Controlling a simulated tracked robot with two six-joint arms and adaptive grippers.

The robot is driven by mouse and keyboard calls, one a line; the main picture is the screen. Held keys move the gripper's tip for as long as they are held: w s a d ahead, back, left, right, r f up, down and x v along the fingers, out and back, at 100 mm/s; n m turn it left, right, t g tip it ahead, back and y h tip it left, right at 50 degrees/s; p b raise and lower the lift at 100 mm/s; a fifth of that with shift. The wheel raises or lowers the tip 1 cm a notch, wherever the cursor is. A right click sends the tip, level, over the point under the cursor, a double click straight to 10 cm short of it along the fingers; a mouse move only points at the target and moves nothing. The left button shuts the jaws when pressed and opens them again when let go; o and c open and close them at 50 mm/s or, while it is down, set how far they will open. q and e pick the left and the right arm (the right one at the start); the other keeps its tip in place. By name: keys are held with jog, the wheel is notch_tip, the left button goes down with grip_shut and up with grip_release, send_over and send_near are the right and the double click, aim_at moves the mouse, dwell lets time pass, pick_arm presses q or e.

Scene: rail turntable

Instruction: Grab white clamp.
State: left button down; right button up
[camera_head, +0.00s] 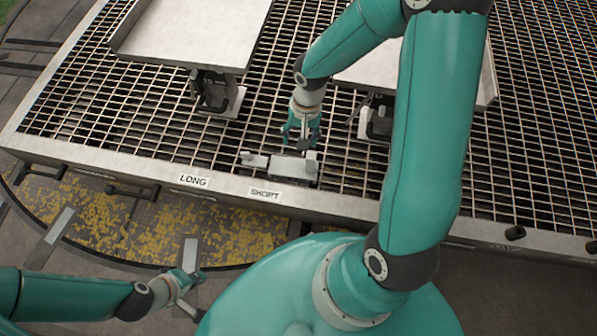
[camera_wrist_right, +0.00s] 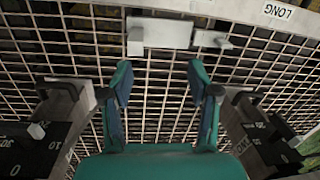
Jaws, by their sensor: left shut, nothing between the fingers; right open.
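The white clamp (camera_head: 283,166) is a pale block with a small arm on its left side. It lies on the metal grating just behind the SHORT label. It also shows at the top of the right wrist view (camera_wrist_right: 160,33). My right gripper (camera_head: 301,137) is over the grating just behind the clamp. In the right wrist view its teal fingers (camera_wrist_right: 160,78) are spread, with only grating between them, and the clamp is beyond the fingertips. My left gripper (camera_head: 187,285) is shut and empty, low at the left in front of the platform, away from the clamp.
Pale trays (camera_head: 185,35) (camera_head: 488,75) stand on dark supports (camera_head: 210,91) on the grating. Dark blocks with number marks flank my fingers in the right wrist view (camera_wrist_right: 60,125). LONG (camera_head: 193,181) and SHORT (camera_head: 265,194) labels mark the platform edge. Grating around the clamp is mostly clear.

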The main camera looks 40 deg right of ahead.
jog(key=m+h+b, duration=0.1)
send_over(311, 155)
jog(key=shift+m, duration=0.3)
jog(key=f+b, duration=0.1)
jog(key=f, duration=0.2)
jog(key=f+b, duration=0.1)
jog(key=f, duration=0.3)
jog(key=f+b, duration=0.1)
jog(key=f, duration=0.2)
jog(key=shift+d+f, duration=0.3)
jog(key=shift+d, duration=0.05)
jog(key=shift+a+f+b, duration=0.2)
jog(key=shift+f+b, duration=0.25)
jog(key=shift+f, duration=0.85)
jog(key=shift+a+f+b, duration=0.15)
jog(key=shift+f+b, duration=0.3)
jog(key=shift+f, duration=0.85)
pick_arm(q)
notch_tip(311, 155, down, 7)
pick_arm(e)
grip_shut()
